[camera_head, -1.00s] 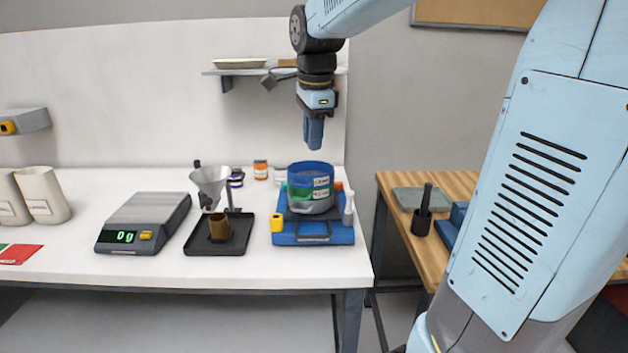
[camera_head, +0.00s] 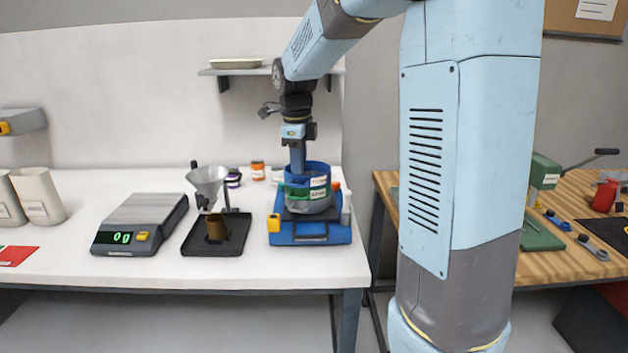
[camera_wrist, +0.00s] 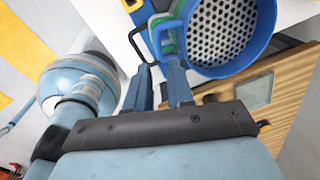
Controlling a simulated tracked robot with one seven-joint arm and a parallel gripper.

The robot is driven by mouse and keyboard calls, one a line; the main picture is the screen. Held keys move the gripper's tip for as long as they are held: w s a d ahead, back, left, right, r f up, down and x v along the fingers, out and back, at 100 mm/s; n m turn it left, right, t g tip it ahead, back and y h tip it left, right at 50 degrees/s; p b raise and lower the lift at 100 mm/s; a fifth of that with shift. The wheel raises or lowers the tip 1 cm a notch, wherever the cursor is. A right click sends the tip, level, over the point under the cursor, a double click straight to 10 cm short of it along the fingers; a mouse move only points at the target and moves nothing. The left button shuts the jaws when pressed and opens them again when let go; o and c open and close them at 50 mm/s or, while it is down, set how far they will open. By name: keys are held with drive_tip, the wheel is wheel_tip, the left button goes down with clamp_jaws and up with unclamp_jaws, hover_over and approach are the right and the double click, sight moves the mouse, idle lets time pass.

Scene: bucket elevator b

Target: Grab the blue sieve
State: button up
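The blue sieve (camera_head: 318,170) is the top ring of a stack on a blue shaker base (camera_head: 285,239). In the wrist view its blue rim (camera_wrist: 272,18) surrounds a pale plate with round holes. My gripper (camera_head: 297,172) points down at the left part of the sieve. In the wrist view my gripper (camera_wrist: 158,66) has two fingers apart, with nothing clearly between them. The fingertips are beside the rim, close to loop-shaped handles at the stack's side. Whether a finger touches a handle or the rim cannot be told.
A green ring and a grey pan sit under the sieve. A white bottle (camera_head: 346,208) stands close on the right. A funnel stand (camera_head: 208,182) and scale (camera_head: 143,222) are to the left. A shelf (camera_head: 232,72) hangs behind. A wooden table (camera_head: 560,225) is at right.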

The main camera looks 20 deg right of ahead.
sight(298, 186)
drive_tip(key=shift+w+a+f, duration=0.1)
drive_tip(key=shift+f, duration=1.45)
drive_tip(key=shift+w+a+f, duration=0.1)
drive_tip(key=shift+f, duration=1.45)
clamp_jaws()
